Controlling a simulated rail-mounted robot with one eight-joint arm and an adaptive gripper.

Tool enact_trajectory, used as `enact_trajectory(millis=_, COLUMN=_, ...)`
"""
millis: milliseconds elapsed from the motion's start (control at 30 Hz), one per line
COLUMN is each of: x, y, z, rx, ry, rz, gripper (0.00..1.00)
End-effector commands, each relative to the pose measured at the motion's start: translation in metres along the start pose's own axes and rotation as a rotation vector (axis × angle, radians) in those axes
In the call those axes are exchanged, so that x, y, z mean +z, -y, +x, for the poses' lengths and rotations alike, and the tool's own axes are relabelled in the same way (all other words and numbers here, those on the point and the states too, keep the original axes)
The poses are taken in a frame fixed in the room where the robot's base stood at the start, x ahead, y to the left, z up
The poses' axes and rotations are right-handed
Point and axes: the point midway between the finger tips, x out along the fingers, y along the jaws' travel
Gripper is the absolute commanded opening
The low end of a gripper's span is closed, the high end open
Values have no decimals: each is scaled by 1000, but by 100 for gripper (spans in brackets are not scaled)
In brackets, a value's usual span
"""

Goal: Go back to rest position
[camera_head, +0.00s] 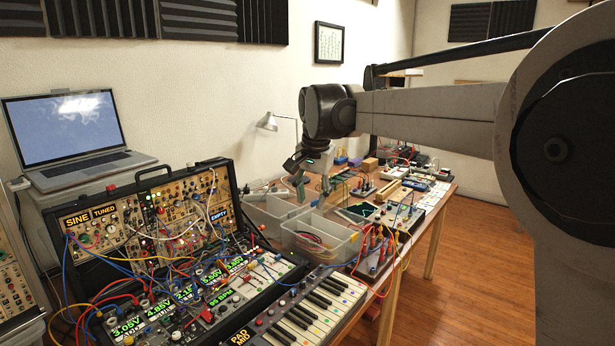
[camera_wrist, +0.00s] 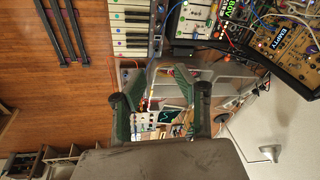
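My gripper (camera_head: 298,186) hangs below the black wrist joint of my arm in the head view, over the far side of the workbench near two clear plastic bins. In the wrist view my gripper (camera_wrist: 161,82) shows its two dark green fingers spread apart with nothing held between them. In that view the bins' walls show beyond the fingertips. The exact height of the fingers above the bins is hard to tell.
The front clear bin (camera_head: 322,240) holds coiled cables. A synth case (camera_head: 150,230) with patch cables and a small keyboard (camera_head: 305,318) stand in front. A laptop (camera_head: 75,135) is at left, a lamp (camera_head: 268,122) behind my gripper. Wooden floor (camera_head: 470,270) at right is clear.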

Motion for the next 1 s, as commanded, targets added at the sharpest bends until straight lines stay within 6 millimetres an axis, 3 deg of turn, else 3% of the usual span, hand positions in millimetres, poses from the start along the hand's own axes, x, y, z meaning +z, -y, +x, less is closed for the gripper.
enact_trajectory(millis=200, x=30, y=-61, z=-30, rx=-25, ry=-56, rz=-63, gripper=30)
enact_trajectory(millis=500, x=81, y=-140, z=-52, rx=-46, ry=-139, rz=-156, gripper=30)
enact_trajectory(millis=767, x=136, y=-205, z=-52, rx=-51, ry=-213, rz=-235, gripper=30)
enact_trajectory(millis=1000, x=191, y=-260, z=-36, rx=-44, ry=-285, rz=-310, gripper=30)
